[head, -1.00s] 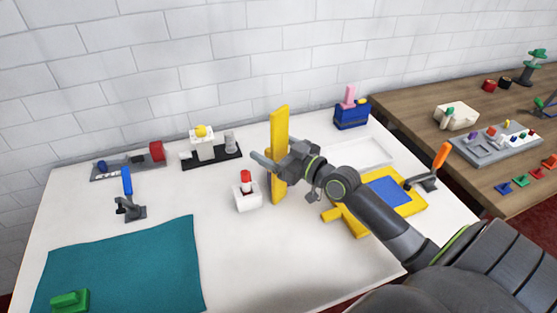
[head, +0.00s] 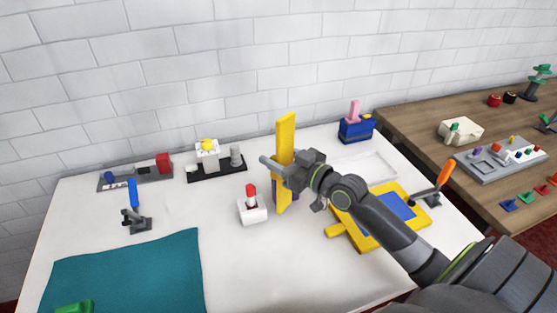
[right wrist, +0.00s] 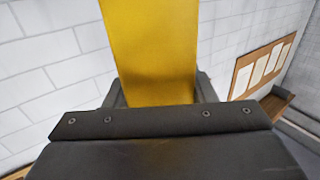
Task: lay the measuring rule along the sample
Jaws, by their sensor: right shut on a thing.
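The measuring rule looks to be the long flat yellow bar (head: 286,130). It is upright in my right gripper (head: 277,166), which is shut on it. In the right wrist view the yellow rule (right wrist: 152,50) rises from between the jaws. I cannot tell whether its lower end touches the table. The sample looks to be the teal cloth (head: 130,268), lying flat at the front left of the white table, left of the rule and apart from it. A green block (head: 75,307) sits on the cloth's near edge, cut off by the frame. My left gripper is not in view.
A white holder with a red top (head: 251,208) stands just left of the rule. A blue-handled tool (head: 133,200) stands behind the cloth. A yellow frame with a blue panel (head: 385,213) lies to the right. The table between cloth and holder is clear.

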